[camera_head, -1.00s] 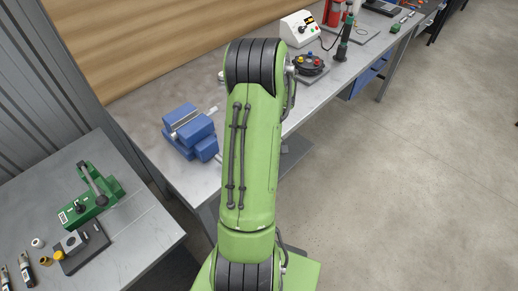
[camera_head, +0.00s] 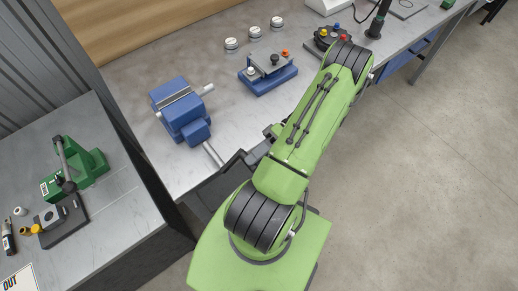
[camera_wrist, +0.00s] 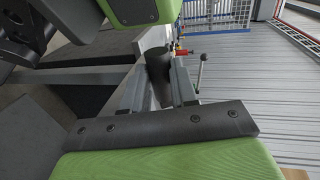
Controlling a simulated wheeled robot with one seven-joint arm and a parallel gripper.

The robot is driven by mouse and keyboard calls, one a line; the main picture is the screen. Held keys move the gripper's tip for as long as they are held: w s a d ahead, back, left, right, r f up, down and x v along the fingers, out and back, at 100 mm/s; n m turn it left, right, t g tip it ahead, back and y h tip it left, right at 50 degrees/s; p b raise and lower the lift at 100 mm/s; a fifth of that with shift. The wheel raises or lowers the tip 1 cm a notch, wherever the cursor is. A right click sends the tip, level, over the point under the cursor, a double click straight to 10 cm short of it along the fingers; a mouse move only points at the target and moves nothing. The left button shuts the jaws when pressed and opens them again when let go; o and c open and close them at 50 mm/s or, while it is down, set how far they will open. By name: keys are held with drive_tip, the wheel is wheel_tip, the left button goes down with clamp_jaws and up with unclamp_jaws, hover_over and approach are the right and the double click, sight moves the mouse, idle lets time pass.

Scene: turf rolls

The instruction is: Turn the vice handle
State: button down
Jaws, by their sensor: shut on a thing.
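The blue vice (camera_head: 182,112) stands on the left part of the grey workbench, near its front edge. A grey rod, the vice handle (camera_head: 213,154), sticks out from its front towards the lower right. My gripper is mostly hidden behind my green arm in the head view, with dark parts close to the rod. In the wrist view, my gripper (camera_wrist: 155,88) has its fingers closed around a dark grey round piece (camera_wrist: 158,66), which seems to be part of the handle. Where exactly it is held is hard to tell.
A blue fixture (camera_head: 268,76) and several round white-topped pieces (camera_head: 254,31) stand right of the vice. A green lever press (camera_head: 78,165) stands on the left table (camera_head: 110,205). A black round device (camera_head: 328,37) is at the back. The floor at right is clear.

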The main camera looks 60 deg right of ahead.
drive_tip(key=shift+s+d+f+t+y+b, duration=0.15)
drive_tip(key=shift+f+t+y+b, duration=0.2)
drive_tip(key=shift+f, duration=0.3)
drive_tip(key=shift+s+d+f+t+y+b, duration=0.1)
drive_tip(key=shift+d+f+t+y, duration=0.05)
drive_tip(key=shift+f+y, duration=0.4)
idle(0.3)
drive_tip(key=c, duration=0.8)
unclamp_jaws()
drive_tip(key=shift+w+a+r, duration=0.1)
